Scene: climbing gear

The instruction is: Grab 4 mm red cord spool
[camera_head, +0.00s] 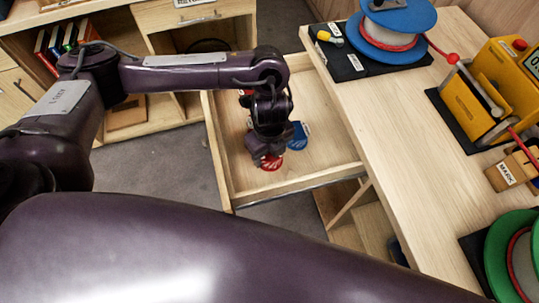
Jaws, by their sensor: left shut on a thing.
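My left gripper (262,155) points down into an open wooden drawer (232,192). It is shut on a small red item (271,163) that shows just below its fingers. The gripper hides most of that item, and its label is too small to read, so I cannot tell if it is a 4 mm red cord spool. A small blue item (298,136) with a pale label sits in the drawer right beside the gripper. Another bit of red (246,97) shows behind the wrist, mostly hidden. My right gripper is not in view.
On the wooden worktop (402,115) right of the drawer stand a large blue spool (398,22) with red cord, a yellow device (478,95), a block marked MARK (513,170) and a green spool (511,258). Shelves with books (62,45) stand behind. My purple arm link fills the foreground.

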